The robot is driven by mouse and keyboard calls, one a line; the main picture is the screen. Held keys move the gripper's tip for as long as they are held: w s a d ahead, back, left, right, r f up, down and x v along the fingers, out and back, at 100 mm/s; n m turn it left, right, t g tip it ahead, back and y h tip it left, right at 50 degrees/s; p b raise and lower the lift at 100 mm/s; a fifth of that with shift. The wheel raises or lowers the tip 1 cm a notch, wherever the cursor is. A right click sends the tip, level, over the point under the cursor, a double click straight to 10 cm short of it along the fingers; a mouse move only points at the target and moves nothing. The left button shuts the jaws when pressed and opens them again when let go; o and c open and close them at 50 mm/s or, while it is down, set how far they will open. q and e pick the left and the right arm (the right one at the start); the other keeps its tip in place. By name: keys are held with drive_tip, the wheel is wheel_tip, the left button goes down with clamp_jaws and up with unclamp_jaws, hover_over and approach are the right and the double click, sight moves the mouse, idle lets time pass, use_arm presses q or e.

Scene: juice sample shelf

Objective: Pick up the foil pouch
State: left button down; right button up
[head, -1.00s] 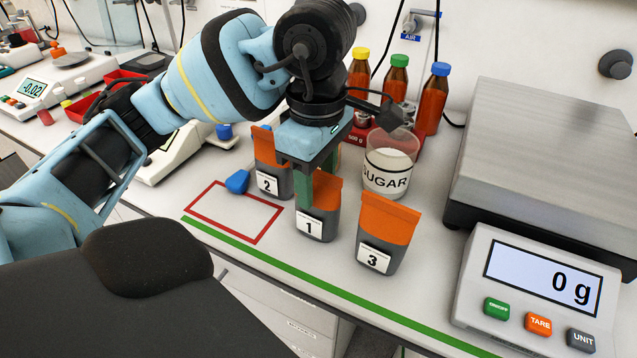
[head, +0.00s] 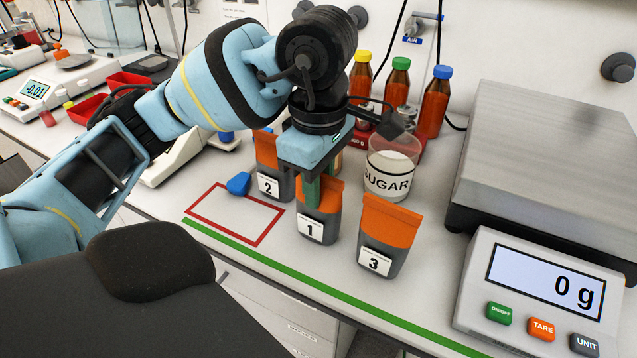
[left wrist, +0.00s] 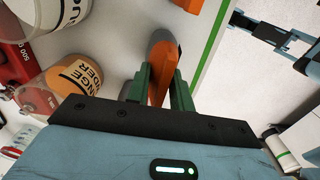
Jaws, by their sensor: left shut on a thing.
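The foil pouches are grey with orange tops and number labels. Pouch 1 (head: 318,228) stands upright on the bench, in the middle of the head view. My left gripper (head: 312,195) is above it, its green fingers shut on the orange top part. In the left wrist view the orange and grey pouch (left wrist: 162,62) sits between the two green fingers (left wrist: 158,88). Pouch 2 (head: 270,165) stands behind it to the left, and pouch 3 (head: 388,235) stands to its right. The pouch's underside is hidden. My right gripper cannot be made out.
A sugar beaker (head: 390,180) stands close behind the pouches, with several amber bottles (head: 398,90) further back. A large scale (head: 545,280) reading 0 g is at the right. A red outlined rectangle (head: 232,213) on the bench is empty; a blue object (head: 238,183) lies beside it.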

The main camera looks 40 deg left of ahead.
use_arm(q)
drive_tip(key=shift+r, duration=0.85)
wheel_tip(320, 180, up, 2)
drive_tip(key=shift+r+p, duration=0.2)
drive_tip(key=shift+p, duration=0.3)
drive_tip(key=s+d+b, duration=0.2)
drive_tip(key=s+b, duration=0.1)
drive_tip(key=s, duration=0.4)
drive_tip(key=s+d+b, duration=0.3)
drive_tip(key=s, duration=0.5)
drive_tip(key=shift+d+r+b, duration=0.15)
drive_tip(key=shift+r+b, duration=0.25)
drive_tip(key=shift+r, duration=0.05)
